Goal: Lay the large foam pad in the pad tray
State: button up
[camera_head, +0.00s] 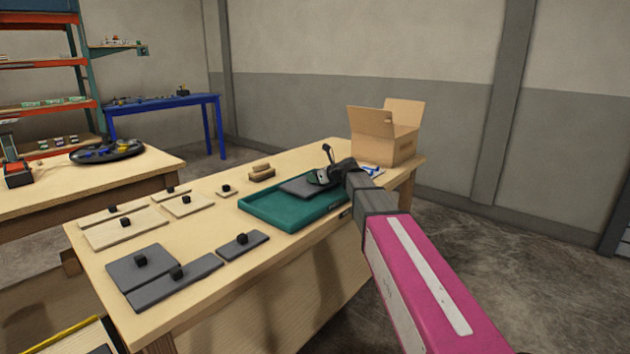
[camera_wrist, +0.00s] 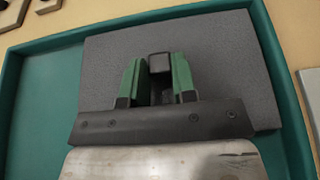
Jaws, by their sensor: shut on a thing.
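A dark grey rectangular foam pad (camera_head: 298,187) with a black knob is over the teal pad tray (camera_head: 262,212), toward its back right part. In the wrist view the grey pad (camera_wrist: 110,65) lies within the outline of the tray (camera_wrist: 38,90), close to its right wall. My gripper (camera_wrist: 158,75) is shut on the knob, with one green finger on each side. In the head view my gripper (camera_head: 322,177) and arm hide the pad's right end. I cannot tell whether the pad touches the tray floor.
Grey pads with black knobs lie at the table's front left: a squarish one (camera_head: 138,262), a long one (camera_head: 170,284) and a small one (camera_head: 243,245). Several pale wooden plates (camera_head: 125,230) lie behind them. An open cardboard box (camera_head: 385,138) stands at the back right.

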jog(key=shift+f, duration=0.5)
jog(key=shift+f, duration=0.1)
jog(key=o, duration=0.9)
jog(key=shift+o, duration=0.2)
jog(key=shift+s+d, duration=0.1)
jog(key=v, duration=1.2)
